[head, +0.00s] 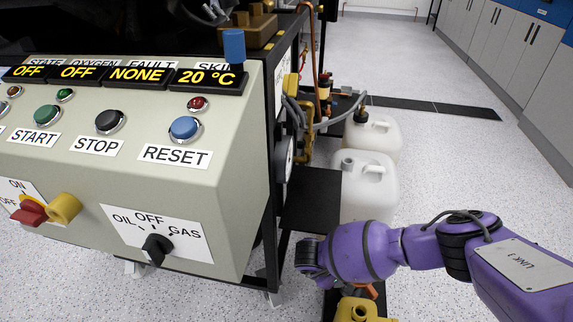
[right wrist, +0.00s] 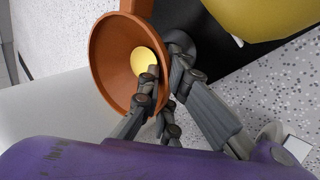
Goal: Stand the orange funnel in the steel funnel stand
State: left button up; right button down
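The orange funnel (right wrist: 112,62) shows in the right wrist view with its wide mouth towards the camera. My right gripper (right wrist: 165,72) has one finger inside the mouth and one outside, close together across the funnel's wall, so it looks shut on the rim. A yellow patch shows inside the mouth. In the head view my purple right arm hides most of the gripper, and only a small orange bit (head: 371,291) shows below the wrist; I cannot tell whether it is the funnel. I cannot make out the steel funnel stand. My left gripper is not in view.
A control panel (head: 110,215) with buttons and knobs fills the left. Two white canisters (head: 365,185) stand behind my right arm, beside a black shelf (head: 312,200). A yellow fitting (head: 357,310) lies low, below my right wrist. The speckled floor (head: 430,150) is open on the right.

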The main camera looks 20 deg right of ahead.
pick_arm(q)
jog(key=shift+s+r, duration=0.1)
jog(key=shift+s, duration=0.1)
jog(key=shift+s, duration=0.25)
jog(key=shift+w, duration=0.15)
pick_arm(e)
jog(key=shift+s+f, duration=0.1)
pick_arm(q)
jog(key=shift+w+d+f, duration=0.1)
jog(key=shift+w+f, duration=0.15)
pick_arm(e)
jog(key=shift+f, duration=0.35)
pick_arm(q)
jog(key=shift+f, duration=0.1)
pick_arm(e)
jog(key=shift+f, duration=0.1)
pick_arm(q)
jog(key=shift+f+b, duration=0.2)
jog(key=shift+b, duration=0.25)
pick_arm(e)
jog(key=shift+f, duration=0.3)
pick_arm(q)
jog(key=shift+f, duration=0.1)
pick_arm(e)
jog(key=shift+f, duration=0.1)
